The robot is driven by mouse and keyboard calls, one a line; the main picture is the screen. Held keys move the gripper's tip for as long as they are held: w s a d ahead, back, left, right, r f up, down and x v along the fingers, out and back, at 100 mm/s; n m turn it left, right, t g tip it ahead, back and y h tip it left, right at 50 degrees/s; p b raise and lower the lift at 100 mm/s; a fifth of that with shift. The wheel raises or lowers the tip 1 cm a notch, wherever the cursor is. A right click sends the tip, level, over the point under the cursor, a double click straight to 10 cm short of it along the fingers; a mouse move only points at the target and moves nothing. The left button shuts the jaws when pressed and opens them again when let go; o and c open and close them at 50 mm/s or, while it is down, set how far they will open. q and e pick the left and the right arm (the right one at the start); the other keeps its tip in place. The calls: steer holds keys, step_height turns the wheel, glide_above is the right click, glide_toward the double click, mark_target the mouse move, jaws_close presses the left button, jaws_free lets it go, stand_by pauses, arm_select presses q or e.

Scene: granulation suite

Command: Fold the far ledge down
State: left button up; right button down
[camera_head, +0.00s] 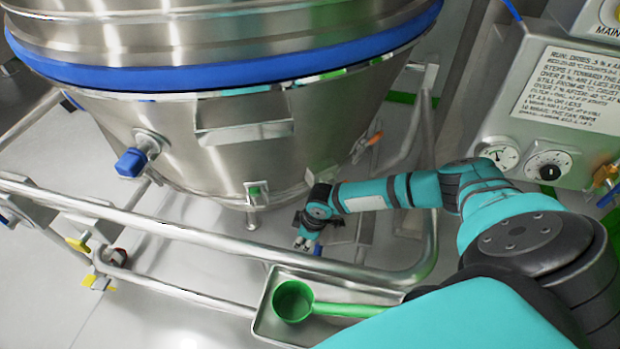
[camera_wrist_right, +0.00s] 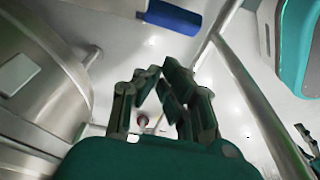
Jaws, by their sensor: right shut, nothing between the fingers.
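My right gripper (camera_head: 306,243) is low between the steel vessel (camera_head: 190,140) and the tubular rail (camera_head: 220,240). In the right wrist view its fingertips (camera_wrist_right: 160,88) are together, with nothing seen between them. A flat steel ledge-like plate (camera_head: 244,132) stands out from the vessel wall, beyond the gripper and apart from it. Whether it is the far ledge I cannot tell. A blue piece shows beside the fingers in the head view, partly hidden. A blue block (camera_wrist_right: 173,16) shows beyond the fingertips in the wrist view, apart from them. My left gripper is not in view.
A steel tray (camera_head: 262,318) with a green scoop (camera_head: 293,301) is at the near rail. A blue-handled valve (camera_head: 131,162) sticks out of the vessel on the left. A control panel (camera_head: 560,100) with gauges stands at the right. My right arm spans the rail's right end.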

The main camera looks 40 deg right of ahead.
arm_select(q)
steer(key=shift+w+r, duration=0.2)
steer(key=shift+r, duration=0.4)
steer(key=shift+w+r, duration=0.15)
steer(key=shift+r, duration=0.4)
arm_select(e)
steer(key=shift+s+d+f, duration=0.4)
steer(key=shift+f, duration=0.3)
steer(key=shift+s+d+f, duration=0.35)
steer(key=shift+s+f, duration=0.05)
steer(key=shift+f, duration=0.3)
steer(key=shift+f, duration=0.15)
